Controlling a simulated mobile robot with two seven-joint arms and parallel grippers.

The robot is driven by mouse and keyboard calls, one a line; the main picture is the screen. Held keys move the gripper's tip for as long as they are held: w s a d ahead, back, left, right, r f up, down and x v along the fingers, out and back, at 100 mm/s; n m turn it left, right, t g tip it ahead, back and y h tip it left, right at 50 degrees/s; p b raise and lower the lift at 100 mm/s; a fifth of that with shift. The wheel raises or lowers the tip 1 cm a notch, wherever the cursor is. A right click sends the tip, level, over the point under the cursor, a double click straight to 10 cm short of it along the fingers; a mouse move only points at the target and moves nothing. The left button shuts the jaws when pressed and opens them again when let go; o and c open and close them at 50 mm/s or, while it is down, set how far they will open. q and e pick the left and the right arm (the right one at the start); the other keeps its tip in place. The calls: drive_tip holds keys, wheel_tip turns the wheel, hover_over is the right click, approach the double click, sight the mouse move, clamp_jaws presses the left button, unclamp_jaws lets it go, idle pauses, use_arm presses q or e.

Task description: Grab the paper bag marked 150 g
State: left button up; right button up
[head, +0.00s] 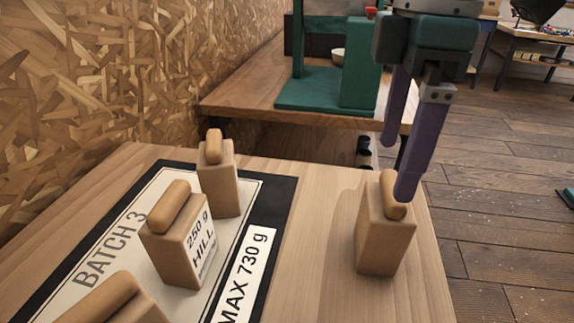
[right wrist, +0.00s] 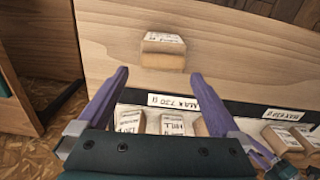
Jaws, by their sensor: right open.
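A brown paper bag (head: 384,238) with a rolled tan top stands alone at the right side of the wooden table; its label faces away in the head view. It also shows in the right wrist view (right wrist: 163,58), where its white label is too small to read. No marking of 150 g is legible. My right gripper (head: 398,168) has purple fingers and is open and empty. It points down at the lone bag, one fingertip overlapping the bag's top in the head view; contact cannot be told. In the wrist view the bag lies beyond the fingertips.
A black-bordered mat (head: 284,196) marked BATCH 3 and MAX 730 g holds a bag marked 250 g HILL (head: 176,245), another bag (head: 219,180) behind it and one in front (head: 112,300). A green machine (head: 322,92) stands on a farther table. Bare wood separates mat and lone bag.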

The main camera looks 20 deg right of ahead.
sight(385, 216)
drive_tip(key=f, duration=0.6)
drive_tip(key=f+b, duration=0.1)
drive_tip(key=f, duration=0.3)
drive_tip(key=shift+s+d, duration=0.15)
drive_tip(key=shift+s, duration=0.2)
drive_tip(key=shift+r, duration=0.1)
drive_tip(key=c, duration=1.2)
drive_tip(key=shift+c, duration=0.2)
